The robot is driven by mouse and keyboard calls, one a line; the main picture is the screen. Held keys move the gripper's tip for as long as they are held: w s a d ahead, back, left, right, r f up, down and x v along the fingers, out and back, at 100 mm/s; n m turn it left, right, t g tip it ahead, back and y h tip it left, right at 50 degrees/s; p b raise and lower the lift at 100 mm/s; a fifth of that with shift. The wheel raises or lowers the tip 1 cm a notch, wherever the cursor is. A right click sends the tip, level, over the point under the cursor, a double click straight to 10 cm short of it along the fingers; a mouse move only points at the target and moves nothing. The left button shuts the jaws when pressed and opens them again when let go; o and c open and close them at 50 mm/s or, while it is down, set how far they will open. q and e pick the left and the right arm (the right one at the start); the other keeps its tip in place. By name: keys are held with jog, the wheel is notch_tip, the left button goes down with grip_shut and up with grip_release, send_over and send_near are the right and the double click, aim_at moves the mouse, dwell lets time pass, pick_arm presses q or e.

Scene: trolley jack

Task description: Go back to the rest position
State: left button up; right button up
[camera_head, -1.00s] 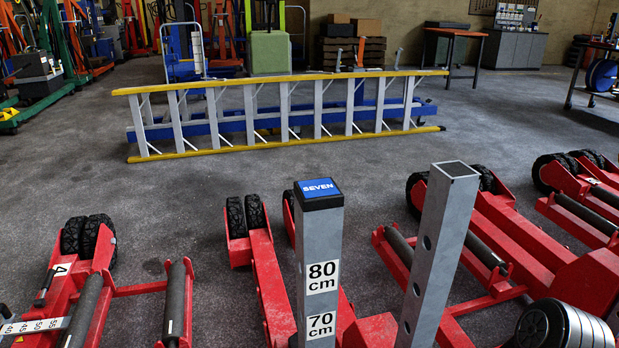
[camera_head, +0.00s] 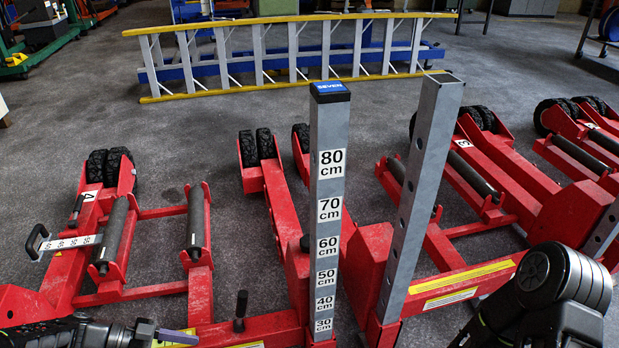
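The red trolley jack stands in front of me, with black wheels (camera_head: 257,147) and red frame arms (camera_head: 290,205). A grey post (camera_head: 330,205) with a blue cap and height labels from 30 cm to 80 cm rises from it. A second grey post (camera_head: 418,185) with holes stands to its right and leans slightly.
A red wheeled frame (camera_head: 85,245) marked 4, with black rollers (camera_head: 195,222), is at left. Another red frame (camera_head: 500,190) marked 3 is at right. A yellow and grey ladder (camera_head: 290,55) lies on its side behind. Grey floor (camera_head: 190,125) is clear between.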

pick_arm(q)
jog(key=s+d+f+n+y, duration=0.2)
jog(key=d+f+n+y, duration=0.6)
jog(key=f+n, duration=0.75)
jog(key=s+d+r+g+y, duration=0.15)
jog(key=s+d, duration=0.25)
jog(key=d, duration=0.4)
jog(key=s+d+r, duration=0.3)
jog(key=s+d, duration=0.1)
jog(key=d, duration=0.4)
notch_tip(320, 180, up, 35)
jog(key=s+d+m+p, duration=0.1)
jog(key=s+d+p, duration=0.1)
jog(key=p, duration=3.2)
jog(key=shift+s+f+h, duration=0.15)
jog(key=shift+s+h, duration=0.1)
jog(key=shift+h, duration=0.1)
pick_arm(e)
notch_tip(320, 180, up, 34)
jog(key=s+a, duration=0.1)
jog(key=s, duration=0.1)
jog(key=shift+s+a+r+g, duration=0.15)
jog(key=shift+s+a+g, duration=0.15)
jog(key=shift+s+a, duration=0.1)
jog(key=shift+w, duration=0.1)
